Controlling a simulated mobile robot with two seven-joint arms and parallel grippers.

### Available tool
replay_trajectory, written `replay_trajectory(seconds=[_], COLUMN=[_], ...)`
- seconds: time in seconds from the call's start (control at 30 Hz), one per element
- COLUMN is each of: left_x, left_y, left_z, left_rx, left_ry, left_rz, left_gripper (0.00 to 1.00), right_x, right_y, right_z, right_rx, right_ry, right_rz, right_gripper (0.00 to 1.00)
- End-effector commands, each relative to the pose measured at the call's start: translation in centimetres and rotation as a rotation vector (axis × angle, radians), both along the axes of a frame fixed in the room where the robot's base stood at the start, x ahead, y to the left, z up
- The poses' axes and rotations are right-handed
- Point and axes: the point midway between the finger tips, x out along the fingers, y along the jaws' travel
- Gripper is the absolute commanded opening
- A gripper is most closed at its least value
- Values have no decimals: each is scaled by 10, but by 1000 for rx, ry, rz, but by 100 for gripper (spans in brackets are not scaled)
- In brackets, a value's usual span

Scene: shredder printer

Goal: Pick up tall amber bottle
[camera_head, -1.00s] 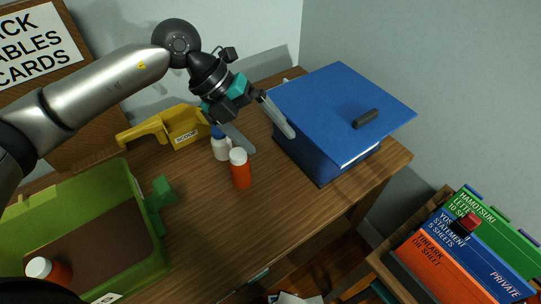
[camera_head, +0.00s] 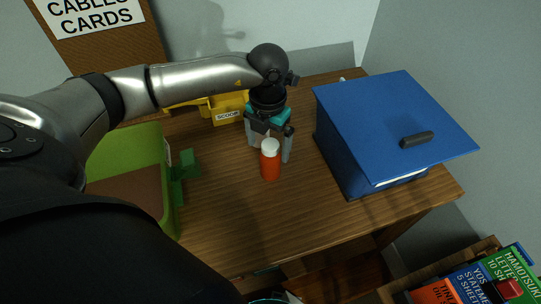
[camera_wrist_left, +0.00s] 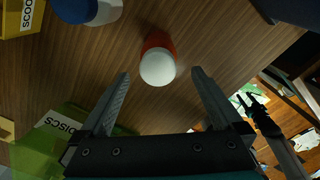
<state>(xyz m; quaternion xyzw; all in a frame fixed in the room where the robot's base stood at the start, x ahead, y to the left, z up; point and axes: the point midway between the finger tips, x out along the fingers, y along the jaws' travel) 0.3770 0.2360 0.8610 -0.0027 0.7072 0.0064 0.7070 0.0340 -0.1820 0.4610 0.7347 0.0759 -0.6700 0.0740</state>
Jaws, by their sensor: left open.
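The amber bottle (camera_head: 270,168), orange with a white cap, stands upright on the wooden desk. In the left wrist view the bottle (camera_wrist_left: 158,42) shows from above, its cap just beyond the fingertips and between their lines. My left gripper (camera_head: 269,152) points down at the bottle, open and empty, one finger to each side in the head view. The fingers (camera_wrist_left: 160,76) are wide apart in the wrist view, with clear space beside the cap. I cannot tell their exact height against the cap.
A green bin (camera_head: 150,150) is on the left. The desk front is clear.

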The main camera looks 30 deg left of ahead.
Motion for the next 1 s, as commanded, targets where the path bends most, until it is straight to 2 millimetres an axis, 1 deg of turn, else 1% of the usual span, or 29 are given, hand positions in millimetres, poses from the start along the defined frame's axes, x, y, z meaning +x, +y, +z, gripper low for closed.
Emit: replay_trajectory(seconds=[0.17, 0.4, 0.5, 0.6, 0.77, 0.8, 0.83, 1.0], left_x=[2, 9, 10, 10, 10, 10, 10, 10], left_y=[0, 1, 2, 2, 2, 2, 2, 2], left_z=[-11, -46, -55, -58, -57, -57, -57, -57], left_rx=[-2, -2, -1, -1, -1, -1, -1, -1], left_ry=[0, 4, 1, 0, 0, 0, 0, 0], left_rz=[1, 0, 0, 0, 0, 0, 0, 0], left_gripper=[100, 100, 100, 100, 100, 99, 96, 76], right_x=[0, 4, 11, 17, 23, 23, 23, 23], right_y=[-3, -15, -21, -24, -24, -24, -23, -21], right_z=[-3, -13, -14, -14, -13, -13, -13, -13], right_rx=[-4, -18, -25, -29, -29, -29, -28, -26], right_ry=[-1, -10, -20, -30, -38, -39, -39, -37], right_rz=[0, -1, -2, -2, -3, -3, -3, -3], right_gripper=[50, 50, 50, 50, 50, 50, 50, 50])
